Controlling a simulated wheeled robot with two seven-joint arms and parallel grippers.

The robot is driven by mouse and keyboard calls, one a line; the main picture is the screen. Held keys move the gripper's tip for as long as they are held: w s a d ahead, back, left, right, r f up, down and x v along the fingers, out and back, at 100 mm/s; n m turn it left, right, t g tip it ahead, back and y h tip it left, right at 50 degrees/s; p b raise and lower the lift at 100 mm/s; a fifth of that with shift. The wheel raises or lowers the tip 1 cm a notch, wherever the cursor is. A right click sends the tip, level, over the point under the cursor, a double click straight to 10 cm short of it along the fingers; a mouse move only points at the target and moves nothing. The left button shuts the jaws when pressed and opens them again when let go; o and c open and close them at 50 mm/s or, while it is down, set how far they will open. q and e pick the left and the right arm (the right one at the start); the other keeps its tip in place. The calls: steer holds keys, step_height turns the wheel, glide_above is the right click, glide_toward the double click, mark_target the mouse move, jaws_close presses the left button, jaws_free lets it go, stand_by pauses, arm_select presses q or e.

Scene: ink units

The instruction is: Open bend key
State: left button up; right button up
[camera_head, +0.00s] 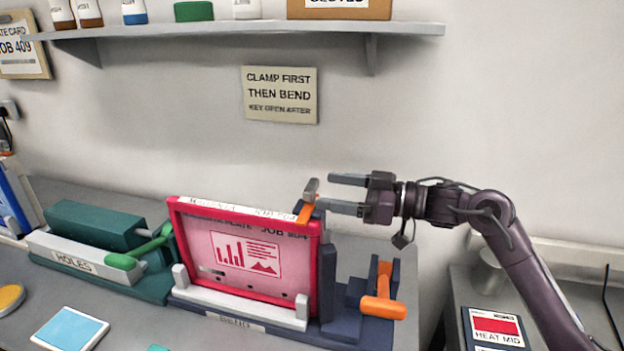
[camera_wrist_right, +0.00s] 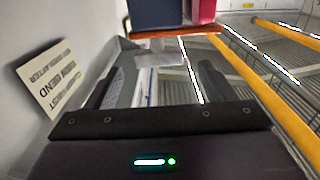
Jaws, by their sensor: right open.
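The bend station, labelled BEND (camera_head: 240,323), holds an upright red-framed panel (camera_head: 245,255). An orange piece with a grey end (camera_head: 311,187) stands at the panel's top right corner. A second orange handle (camera_head: 384,306) sits low at the station's right. I cannot tell which of these is the bend key. My right gripper (camera_head: 328,192) is open and points left, its fingertips just right of the grey end. In the wrist view, a pale grey block (camera_wrist_right: 154,66) shows between the open fingers (camera_wrist_right: 158,85), with an orange-red strip beyond. Contact is unclear. My left gripper is not in view.
A green and grey HOLES unit (camera_head: 72,258) stands left of the station. A blue card (camera_head: 70,328) lies in front. A shelf (camera_head: 240,29) and a sign (camera_head: 280,94) are on the wall above. A HEAT MID card (camera_head: 494,328) is at lower right.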

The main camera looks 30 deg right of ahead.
mark_target(316, 187)
steer(key=p+x, duration=0.1)
steer(key=x, duration=0.2)
steer(key=shift+w+a+r, duration=0.15)
steer(key=shift+w+a, duration=0.1)
steer(key=shift+w, duration=0.1)
steer(key=shift+w+a, duration=0.35)
steer(key=shift+w, duration=0.15)
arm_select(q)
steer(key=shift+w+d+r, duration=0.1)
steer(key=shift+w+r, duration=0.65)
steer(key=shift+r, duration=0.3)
arm_select(e)
steer(key=shift+c, duration=0.5)
steer(key=c, duration=1.3)
arm_select(q)
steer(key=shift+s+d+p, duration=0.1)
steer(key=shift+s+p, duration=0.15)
steer(key=shift+p, duration=0.1)
arm_select(e)
steer(key=shift+a, duration=0.1)
